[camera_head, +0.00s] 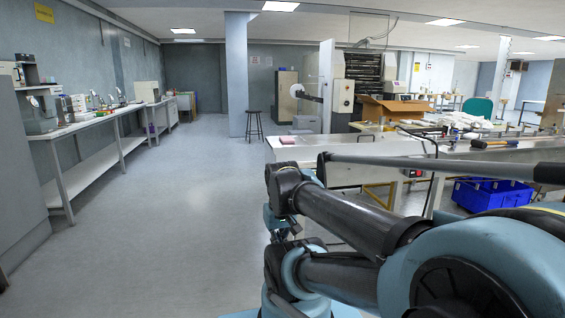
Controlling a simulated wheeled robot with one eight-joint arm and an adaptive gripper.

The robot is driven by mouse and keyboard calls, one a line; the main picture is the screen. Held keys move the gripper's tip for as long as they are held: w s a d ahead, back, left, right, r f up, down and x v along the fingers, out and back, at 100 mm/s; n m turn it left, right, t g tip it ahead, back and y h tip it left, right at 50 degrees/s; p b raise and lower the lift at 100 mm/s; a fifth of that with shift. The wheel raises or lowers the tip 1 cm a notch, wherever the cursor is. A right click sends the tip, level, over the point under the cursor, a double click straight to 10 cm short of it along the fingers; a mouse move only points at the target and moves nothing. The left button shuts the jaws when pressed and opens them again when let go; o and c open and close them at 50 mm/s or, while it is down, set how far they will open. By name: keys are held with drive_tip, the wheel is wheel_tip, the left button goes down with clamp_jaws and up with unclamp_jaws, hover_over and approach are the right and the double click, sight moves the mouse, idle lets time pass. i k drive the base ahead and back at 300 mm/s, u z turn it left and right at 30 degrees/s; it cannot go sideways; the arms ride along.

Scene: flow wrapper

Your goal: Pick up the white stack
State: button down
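White items (458,120) lie in a loose pile on a table at the right, behind the long metal machine bed. They are small and far off, and I cannot tell whether the white stack is among them. My arm fills the lower right and is folded in front of the machine bed. I cannot make out gripper fingers at its end. Nothing held by the arm can be seen.
The metal machine bed (345,148) runs across the right, with a pink item (287,139) at its left end. An open cardboard box (395,108) stands behind it. A blue crate (490,194) sits below at right. A workbench (88,122) lines the left wall. The floor (185,210) between is clear.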

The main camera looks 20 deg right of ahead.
sight(471, 136)
drive_tip(key=z, duration=2.3)
drive_tip(key=i, duration=1.85)
drive_tip(key=u, duration=0.35)
drive_tip(key=i, duration=0.75)
drive_tip(key=u, duration=0.3)
